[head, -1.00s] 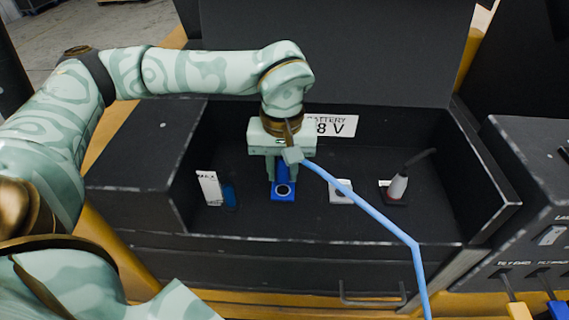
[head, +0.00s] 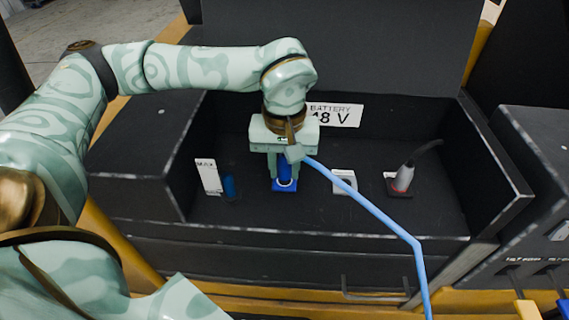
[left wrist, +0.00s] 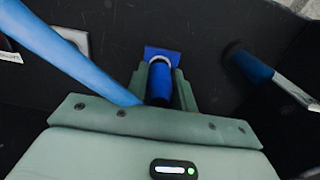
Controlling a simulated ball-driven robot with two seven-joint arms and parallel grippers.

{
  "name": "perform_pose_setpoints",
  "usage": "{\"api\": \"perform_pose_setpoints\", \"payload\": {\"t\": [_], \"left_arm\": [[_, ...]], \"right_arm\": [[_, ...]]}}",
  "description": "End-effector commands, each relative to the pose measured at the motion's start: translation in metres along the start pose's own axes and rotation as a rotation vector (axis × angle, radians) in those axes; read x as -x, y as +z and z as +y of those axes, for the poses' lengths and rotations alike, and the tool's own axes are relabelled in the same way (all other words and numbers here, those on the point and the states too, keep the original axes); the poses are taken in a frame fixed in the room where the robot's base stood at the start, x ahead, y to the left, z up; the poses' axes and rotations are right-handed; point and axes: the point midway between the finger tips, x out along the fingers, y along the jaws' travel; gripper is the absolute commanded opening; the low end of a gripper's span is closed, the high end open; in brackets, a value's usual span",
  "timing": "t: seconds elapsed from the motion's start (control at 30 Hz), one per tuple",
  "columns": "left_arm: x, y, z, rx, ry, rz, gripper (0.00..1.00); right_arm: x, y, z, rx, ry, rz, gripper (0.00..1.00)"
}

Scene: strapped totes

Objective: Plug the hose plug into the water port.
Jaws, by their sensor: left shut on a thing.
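The hose plug (head: 285,170) is a blue cylinder held upright between the fingers of my left gripper (head: 283,180). Its light blue hose (head: 365,202) runs from the gripper down to the lower right. The water port (head: 284,187), a blue square block with a pale ring, lies directly below the plug. In the left wrist view the plug (left wrist: 160,86) lines up with the pale ring on the blue port (left wrist: 162,53). The plug's end is at the ring; I cannot tell how deep it sits. My right gripper is not in view.
The port is inside a black open bay with a "BATTERY 48 V" label (head: 335,115) on its back wall. A grey socket (head: 344,181) and a red-and-grey plug with a black cable (head: 404,177) stand to the right. A white MAX gauge (head: 208,177) and blue cylinder (head: 230,186) stand left.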

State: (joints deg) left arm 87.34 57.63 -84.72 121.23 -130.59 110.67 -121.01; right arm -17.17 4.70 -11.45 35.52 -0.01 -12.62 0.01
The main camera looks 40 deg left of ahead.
Motion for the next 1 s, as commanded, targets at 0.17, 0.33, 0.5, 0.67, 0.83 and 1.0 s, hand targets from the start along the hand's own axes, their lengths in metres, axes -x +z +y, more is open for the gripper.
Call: {"api": "perform_pose_setpoints", "payload": {"t": [0.17,0.33,0.5,0.67,0.83,1.0], "left_arm": [[0.0013,0.0009,0.0000,0.000,0.000,0.001,0.00],[0.0007,0.0016,0.0001,0.000,0.000,0.001,0.00],[-0.0002,0.0015,0.0001,0.000,0.000,0.000,0.00],[-0.0002,0.0015,0.0001,0.000,0.000,0.000,0.00],[-0.0001,0.0015,0.0001,0.000,0.000,0.000,0.00],[0.0006,0.0016,0.0000,0.000,0.000,0.000,0.00]], "right_arm": [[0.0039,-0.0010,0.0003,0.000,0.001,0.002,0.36],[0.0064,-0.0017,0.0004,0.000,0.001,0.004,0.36],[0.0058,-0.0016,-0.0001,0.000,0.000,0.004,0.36],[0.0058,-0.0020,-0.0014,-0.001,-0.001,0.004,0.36],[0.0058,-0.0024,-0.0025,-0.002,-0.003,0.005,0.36],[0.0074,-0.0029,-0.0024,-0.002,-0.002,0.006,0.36]]}}
